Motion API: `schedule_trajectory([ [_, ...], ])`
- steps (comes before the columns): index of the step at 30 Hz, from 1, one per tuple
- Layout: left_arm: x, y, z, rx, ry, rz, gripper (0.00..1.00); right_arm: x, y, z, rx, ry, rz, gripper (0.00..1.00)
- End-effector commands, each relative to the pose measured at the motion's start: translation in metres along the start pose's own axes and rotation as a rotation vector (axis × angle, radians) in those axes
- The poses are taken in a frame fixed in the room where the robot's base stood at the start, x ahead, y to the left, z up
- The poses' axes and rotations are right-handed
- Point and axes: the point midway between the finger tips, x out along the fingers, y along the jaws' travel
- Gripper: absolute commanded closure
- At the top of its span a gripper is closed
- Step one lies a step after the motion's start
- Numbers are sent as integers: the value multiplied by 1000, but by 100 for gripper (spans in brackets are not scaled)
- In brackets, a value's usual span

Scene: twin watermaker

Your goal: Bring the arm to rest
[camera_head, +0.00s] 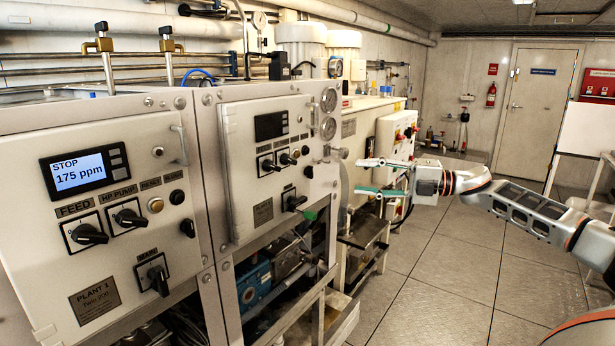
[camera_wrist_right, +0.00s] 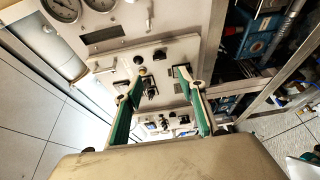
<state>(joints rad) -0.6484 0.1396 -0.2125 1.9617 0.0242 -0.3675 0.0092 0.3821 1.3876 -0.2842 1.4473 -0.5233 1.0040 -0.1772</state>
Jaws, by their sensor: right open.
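My right arm (camera_head: 530,207) reaches in from the right of the head view. My right gripper (camera_head: 362,176) is open and empty, its two green-padded fingers pointing left toward the second control panel (camera_head: 236,184). In the right wrist view the gripper (camera_wrist_right: 160,92) shows its fingers spread, with a panel with dark knobs (camera_wrist_right: 150,92) seen beyond and between them. Nothing is held, and I see no contact with the panel. My left gripper is not in view.
The near cabinet carries a display (camera_head: 85,172) reading "STOP 175 ppm", with several black knobs. Gauges (camera_head: 328,100) sit at the second cabinet's upper right edge. Open frames with pumps (camera_head: 253,283) lie below.

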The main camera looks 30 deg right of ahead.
Motion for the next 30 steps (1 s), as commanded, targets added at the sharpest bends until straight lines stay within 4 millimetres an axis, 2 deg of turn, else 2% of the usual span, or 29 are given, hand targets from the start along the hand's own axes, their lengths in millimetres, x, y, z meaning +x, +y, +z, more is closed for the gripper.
schedule_trajectory([
  [5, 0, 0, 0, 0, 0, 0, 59, 1, -1, 0, 2, 0, 0, 60],
  [7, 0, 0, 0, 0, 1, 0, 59, 5, -9, -2, 16, 0, 4, 60],
  [8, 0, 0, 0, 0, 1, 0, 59, 8, -16, -4, 29, 0, 7, 60],
  [11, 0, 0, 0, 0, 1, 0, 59, 27, -53, -13, 96, -9, 24, 60],
  [17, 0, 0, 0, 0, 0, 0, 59, 74, -170, -57, 339, -83, 74, 60],
  [21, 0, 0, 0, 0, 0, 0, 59, 94, -252, -103, 541, -175, 93, 60],
  [26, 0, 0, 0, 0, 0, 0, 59, 102, -341, -168, 788, -312, 88, 60],
  [30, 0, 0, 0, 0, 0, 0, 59, 97, -409, -236, 1015, -458, 61, 60],
])
